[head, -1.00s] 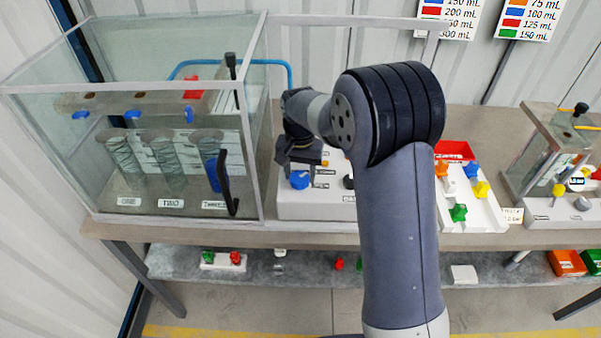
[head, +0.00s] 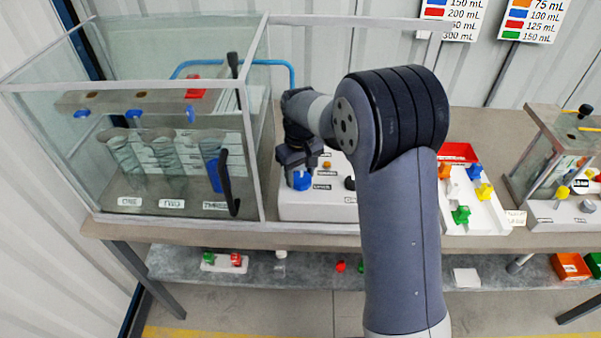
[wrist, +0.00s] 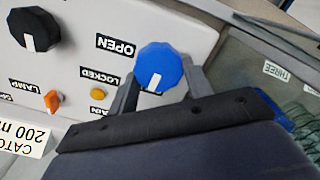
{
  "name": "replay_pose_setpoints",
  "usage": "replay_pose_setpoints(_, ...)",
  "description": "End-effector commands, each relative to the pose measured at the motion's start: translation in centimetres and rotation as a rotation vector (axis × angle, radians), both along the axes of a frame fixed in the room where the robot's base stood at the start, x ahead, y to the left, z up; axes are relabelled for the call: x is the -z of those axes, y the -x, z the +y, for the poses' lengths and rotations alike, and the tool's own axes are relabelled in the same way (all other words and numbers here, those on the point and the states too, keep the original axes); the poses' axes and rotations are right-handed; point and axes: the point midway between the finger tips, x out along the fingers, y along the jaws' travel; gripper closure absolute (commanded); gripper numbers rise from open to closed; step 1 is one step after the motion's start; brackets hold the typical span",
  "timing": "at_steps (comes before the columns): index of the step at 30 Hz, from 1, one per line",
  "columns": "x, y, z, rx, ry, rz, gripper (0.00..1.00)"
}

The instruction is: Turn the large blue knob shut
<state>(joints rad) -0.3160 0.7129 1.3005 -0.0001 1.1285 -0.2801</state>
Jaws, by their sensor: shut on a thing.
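The large blue knob (head: 302,182) is at the left end of the white control box on the bench. In the wrist view the knob (wrist: 158,62) has a white pointer mark aimed down and slightly left in the picture, toward my gripper's body. My gripper (head: 299,168) is over the knob, and in the wrist view my gripper (wrist: 160,84) has one finger on each side of it, shut on it. The OPEN label (wrist: 116,46) is upside down to the left of the knob, with the LOCKED label (wrist: 99,76) below it.
A glass tank (head: 254,110) stands close to the left of the control box (head: 325,206). A black knob (wrist: 33,29), an orange lamp switch (wrist: 53,101) and a yellow button (wrist: 97,94) share the panel. A white tray with coloured valves (head: 478,213) stands to the right.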

Motion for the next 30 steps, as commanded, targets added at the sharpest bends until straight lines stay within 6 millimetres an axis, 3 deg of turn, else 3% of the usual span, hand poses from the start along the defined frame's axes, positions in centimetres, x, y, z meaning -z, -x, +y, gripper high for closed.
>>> replay_pose_setpoints(20, -0.12, -0.04, 0.06, -0.061, -0.001, -0.003, 0.75)
replay_pose_setpoints(21, -0.12, -0.04, 0.06, -0.061, -0.001, -0.003, 0.5)
replay_pose_setpoints(28, -0.06, -0.02, 0.05, -0.059, 0.0, -0.002, 0.31)
replay_pose_setpoints(30, -0.05, -0.01, 0.04, -0.059, -0.001, -0.001, 0.3)
